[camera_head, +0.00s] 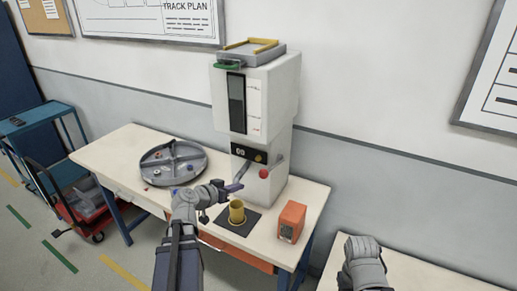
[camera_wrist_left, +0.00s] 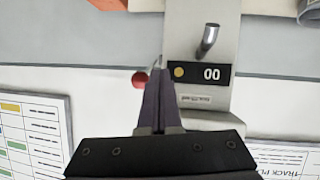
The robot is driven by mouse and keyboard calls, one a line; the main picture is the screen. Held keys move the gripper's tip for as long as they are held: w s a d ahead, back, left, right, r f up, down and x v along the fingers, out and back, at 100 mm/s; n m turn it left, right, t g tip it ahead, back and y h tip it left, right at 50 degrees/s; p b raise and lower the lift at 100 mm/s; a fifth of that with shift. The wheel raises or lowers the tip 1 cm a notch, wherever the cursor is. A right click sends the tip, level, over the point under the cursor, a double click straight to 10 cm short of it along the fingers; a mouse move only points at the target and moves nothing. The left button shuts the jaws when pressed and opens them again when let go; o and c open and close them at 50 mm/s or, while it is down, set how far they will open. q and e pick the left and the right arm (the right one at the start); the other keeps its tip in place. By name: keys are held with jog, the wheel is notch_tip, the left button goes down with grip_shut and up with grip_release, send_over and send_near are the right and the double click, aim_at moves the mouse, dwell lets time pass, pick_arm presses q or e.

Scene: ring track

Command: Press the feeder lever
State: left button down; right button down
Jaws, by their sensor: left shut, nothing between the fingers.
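The feeder (camera_head: 278,95) is a tall white machine at the back of the table. Its lever ends in a red knob (camera_head: 263,173) low on the front; the knob also shows in the left wrist view (camera_wrist_left: 139,80), partly hidden behind the fingers. My left gripper (camera_head: 238,186) is shut and empty, in front of the feeder, a little left of the knob in the head view. In the left wrist view its closed fingers (camera_wrist_left: 159,72) overlap the knob; I cannot tell whether they touch it. Part of my right arm shows at lower right, but not its gripper.
A yellow cup (camera_head: 237,213) stands on a dark mat (camera_head: 250,226) below the left gripper. An orange box (camera_head: 291,222) stands right of it. A round divided grey tray (camera_head: 172,150) lies at left. A spout (camera_wrist_left: 208,40) sticks out near the display (camera_wrist_left: 200,73).

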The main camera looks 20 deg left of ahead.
pick_arm(q)
notch_tip(320, 180, up, 15)
jog(key=d+g+p, duration=0.2)
jog(key=p, duration=1.5)
jog(key=shift+s+d+n+g+y+p, duration=0.2)
jog(key=shift+s+n+g+y+p, duration=0.1)
jog(key=shift+s+p, duration=0.15)
jog(key=s+f+b+x, duration=0.1)
jog(key=f+b+x, duration=0.1)
jog(key=b+x, duration=0.8)
jog(key=shift+w+d+f, duration=0.35)
jog(key=shift+w+f, duration=0.35)
jog(key=shift+f, duration=0.25)
